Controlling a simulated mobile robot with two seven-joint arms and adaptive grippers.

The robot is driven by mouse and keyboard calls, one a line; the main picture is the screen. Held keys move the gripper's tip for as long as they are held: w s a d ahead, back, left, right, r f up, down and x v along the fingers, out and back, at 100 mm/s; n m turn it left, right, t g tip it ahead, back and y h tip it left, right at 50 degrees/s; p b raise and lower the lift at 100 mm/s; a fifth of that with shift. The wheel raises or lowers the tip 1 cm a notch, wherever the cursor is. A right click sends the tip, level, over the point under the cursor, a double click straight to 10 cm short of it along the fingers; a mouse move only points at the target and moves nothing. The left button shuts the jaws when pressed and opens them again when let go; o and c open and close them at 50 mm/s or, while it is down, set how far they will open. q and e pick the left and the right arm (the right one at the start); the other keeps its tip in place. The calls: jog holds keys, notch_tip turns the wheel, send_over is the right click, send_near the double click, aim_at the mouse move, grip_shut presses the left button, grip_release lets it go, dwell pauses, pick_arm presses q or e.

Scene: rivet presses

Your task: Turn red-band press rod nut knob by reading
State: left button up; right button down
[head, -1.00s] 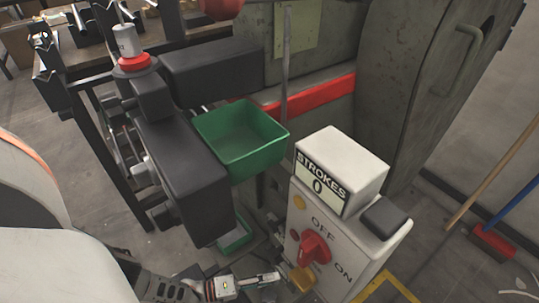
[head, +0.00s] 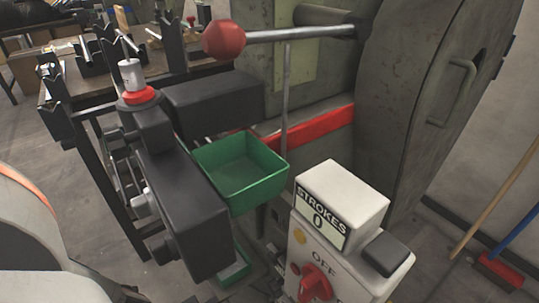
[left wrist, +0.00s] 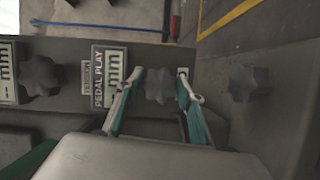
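The press with the red band (head: 310,128) stands at the centre of the head view. In the left wrist view a dark lobed knob (left wrist: 159,85) lies between the fingertips of my left gripper (left wrist: 159,77). The fingers are apart, with a gap on each side of the knob. A label reading PEDAL PLAY with a mm readout (left wrist: 110,78) is left of it. A second similar knob (left wrist: 38,76) is at the left, beside another mm readout (left wrist: 7,72). A third knob (left wrist: 248,82) is at the right. My right gripper is in neither view.
A white control box (head: 340,255) with a STROKES display reading 0 and a red switch (head: 316,283) stands at lower right. A green bin (head: 240,170) sits beside the black press head (head: 185,200). A red-ball lever (head: 224,39) sticks out above. Brooms (head: 497,266) lean at right.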

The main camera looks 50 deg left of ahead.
pick_arm(q)
jog(key=shift+o, duration=0.3)
jog(key=v, duration=1.2)
